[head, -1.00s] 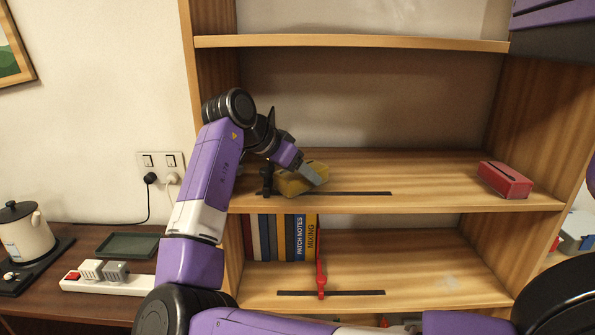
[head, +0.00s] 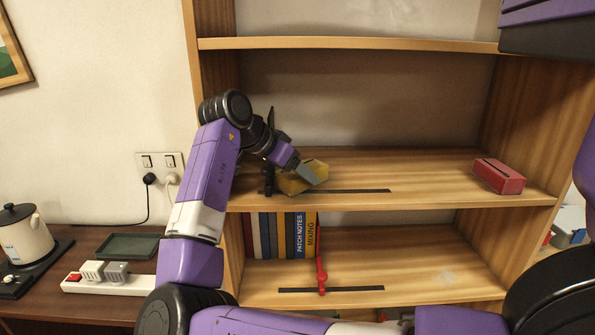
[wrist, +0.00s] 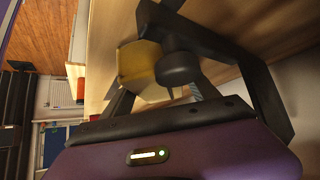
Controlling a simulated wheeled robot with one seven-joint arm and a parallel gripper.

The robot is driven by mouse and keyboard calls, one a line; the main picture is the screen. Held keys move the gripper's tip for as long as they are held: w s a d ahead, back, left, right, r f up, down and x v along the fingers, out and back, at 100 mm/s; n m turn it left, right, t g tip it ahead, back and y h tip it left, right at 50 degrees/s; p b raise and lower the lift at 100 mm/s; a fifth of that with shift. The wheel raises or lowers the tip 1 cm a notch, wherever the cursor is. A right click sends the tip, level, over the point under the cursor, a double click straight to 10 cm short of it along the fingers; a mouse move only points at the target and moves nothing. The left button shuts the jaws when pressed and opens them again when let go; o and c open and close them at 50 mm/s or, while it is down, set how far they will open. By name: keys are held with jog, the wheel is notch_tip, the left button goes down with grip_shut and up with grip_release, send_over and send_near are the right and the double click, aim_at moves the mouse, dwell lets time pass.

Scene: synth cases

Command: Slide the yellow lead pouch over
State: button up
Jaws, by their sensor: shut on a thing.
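The yellow lead pouch (head: 291,186) sits at the left of the middle shelf, just right of a black upright slider (head: 267,180). My gripper (head: 306,173) reaches down to it from the upper left, and a grey finger covers part of its front. The gripper is shut on the pouch. In the wrist view the pouch (wrist: 138,64) shows between the dark fingers (wrist: 205,58), partly hidden behind a round black knob (wrist: 178,68). The exact contact of the fingers is hidden.
A black rail (head: 350,191) runs along the shelf front. A red box (head: 499,178) stands at the right end, with bare shelf between. Below, books (head: 283,236) stand by a red slider (head: 321,272). The upper shelf (head: 350,43) lies overhead.

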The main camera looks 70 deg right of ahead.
aim_at(273, 169)
jog(key=o, duration=1.5)
jog(key=shift+w+a, duration=0.25)
jog(key=shift+w, duration=0.6)
jog(key=shift+b+v, duration=0.65)
jog(key=shift+v, duration=3.15)
jog(key=shift+s, duration=0.2)
jog(key=shift+s, duration=0.15)
